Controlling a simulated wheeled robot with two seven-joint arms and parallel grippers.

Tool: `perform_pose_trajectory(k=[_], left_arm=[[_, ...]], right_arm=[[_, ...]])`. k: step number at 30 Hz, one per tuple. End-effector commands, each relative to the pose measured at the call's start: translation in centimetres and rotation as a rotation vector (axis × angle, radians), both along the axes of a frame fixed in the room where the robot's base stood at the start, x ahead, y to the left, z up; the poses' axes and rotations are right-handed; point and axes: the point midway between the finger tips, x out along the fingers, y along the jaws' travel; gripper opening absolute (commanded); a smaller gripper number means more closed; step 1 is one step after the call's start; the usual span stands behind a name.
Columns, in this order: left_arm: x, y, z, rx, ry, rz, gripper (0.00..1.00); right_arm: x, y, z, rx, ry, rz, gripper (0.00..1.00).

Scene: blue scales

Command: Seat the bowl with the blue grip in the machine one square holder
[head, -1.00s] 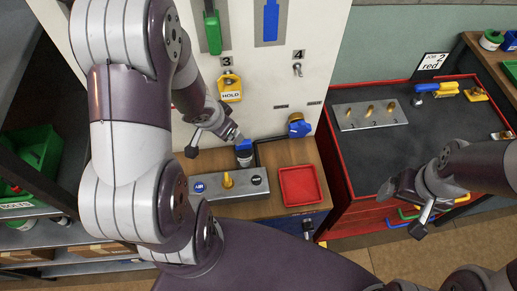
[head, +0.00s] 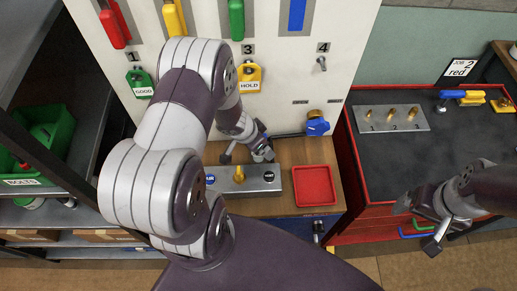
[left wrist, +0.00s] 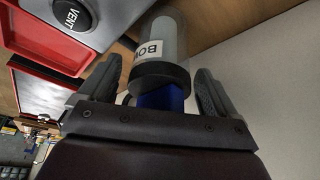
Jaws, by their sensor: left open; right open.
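The bowl with the blue grip shows in the left wrist view as a clear grey cylinder with a partly cut label (left wrist: 168,45), a black ring and a blue grip (left wrist: 160,98). My left gripper (left wrist: 155,88) is open, with a finger on either side of the grip. In the head view my left gripper (head: 264,154) is at the back of the wooden bench top, and it hides the bowl. My right gripper (head: 418,216) is open and empty at the right, by the front of the red-edged bench. I cannot pick out the machine one square holder.
A grey block (head: 262,180) with a yellow knob and buttons lies just in front of my left gripper. A red tray (head: 314,186) is to its right. A blue valve knob (head: 317,126) sticks out of the white panel (head: 290,75) behind.

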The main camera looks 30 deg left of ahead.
Motion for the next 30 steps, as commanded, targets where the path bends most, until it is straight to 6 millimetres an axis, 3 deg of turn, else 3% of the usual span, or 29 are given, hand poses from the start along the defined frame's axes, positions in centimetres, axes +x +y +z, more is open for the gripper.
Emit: perform_pose_trajectory(k=[3, 9, 19, 25, 30], left_arm=[[0.0, 0.0, 0.1, 0.0, 0.0, 0.0, 0.88], [0.0, 0.0, 0.1, 0.0, 0.0, 0.0, 0.27], [0.0, 0.0, 0.7, 0.0, 0.0, 0.001, 0.27], [0.1, 0.0, 4.7, 0.0, -0.001, 0.0, 0.27], [-0.4, -4.0, 6.6, 0.0, -0.002, -0.008, 0.27]], right_arm=[[0.0, 0.0, 0.0, 0.0, 0.0, 0.0, 0.91], [0.0, 0.0, 0.0, 0.0, 0.0, 0.0, 0.91], [0.0, 0.0, 0.3, 0.0, 0.0, 0.0, 0.91], [0.0, 0.0, 1.7, 0.0, 0.0, 0.0, 0.91], [0.0, 0.0, 1.3, 0.0, 0.0, 0.0, 0.91]])
